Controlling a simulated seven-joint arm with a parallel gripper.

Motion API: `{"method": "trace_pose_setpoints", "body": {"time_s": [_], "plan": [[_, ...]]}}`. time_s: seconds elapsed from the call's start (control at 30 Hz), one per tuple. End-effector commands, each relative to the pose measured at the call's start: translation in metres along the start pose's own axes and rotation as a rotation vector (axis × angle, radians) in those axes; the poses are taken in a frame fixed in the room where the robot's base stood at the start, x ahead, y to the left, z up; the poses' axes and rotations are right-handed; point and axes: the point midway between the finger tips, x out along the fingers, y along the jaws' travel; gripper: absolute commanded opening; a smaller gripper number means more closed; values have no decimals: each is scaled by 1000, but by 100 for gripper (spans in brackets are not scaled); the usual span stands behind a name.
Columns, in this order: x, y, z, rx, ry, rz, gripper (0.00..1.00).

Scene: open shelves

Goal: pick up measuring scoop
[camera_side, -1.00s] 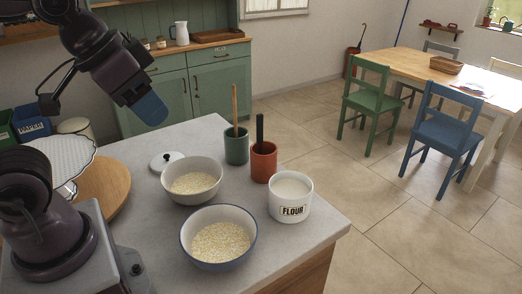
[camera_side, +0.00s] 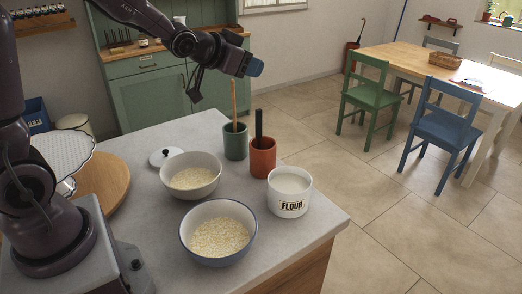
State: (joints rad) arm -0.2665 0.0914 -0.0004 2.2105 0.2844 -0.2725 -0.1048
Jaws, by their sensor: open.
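I cannot make out a measuring scoop for certain. A black upright handle (camera_side: 259,124) stands in the terracotta cup (camera_side: 262,160), and a wooden handle (camera_side: 234,100) stands in the dark green cup (camera_side: 235,143); their lower ends are hidden inside the cups. A white flour canister (camera_side: 289,193) is open and full of white powder, with no handle showing.
A white bowl (camera_side: 191,176) and a blue-rimmed bowl (camera_side: 218,233) hold pale grains on the grey counter (camera_side: 160,245). A white lid (camera_side: 164,157) lies behind them. A round wooden board (camera_side: 105,185) is at the left. The counter's right front corner is bare.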

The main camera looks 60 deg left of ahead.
Motion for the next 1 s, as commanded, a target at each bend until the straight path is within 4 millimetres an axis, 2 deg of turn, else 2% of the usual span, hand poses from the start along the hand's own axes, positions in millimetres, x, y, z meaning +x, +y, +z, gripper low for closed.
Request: {"method": "trace_pose_setpoints", "body": {"time_s": [0.03,0.1,0.2,0.3,0.53,0.87,1.0], "plan": [[23,-8,8,-3,39,4,43],[49,-17,14,-8,119,20,43],[78,-28,28,-22,231,54,43],[98,-36,45,-44,329,88,43],[114,-43,70,-83,462,141,43],[128,-40,98,-88,476,148,43],[138,-36,119,-89,472,148,43]]}}
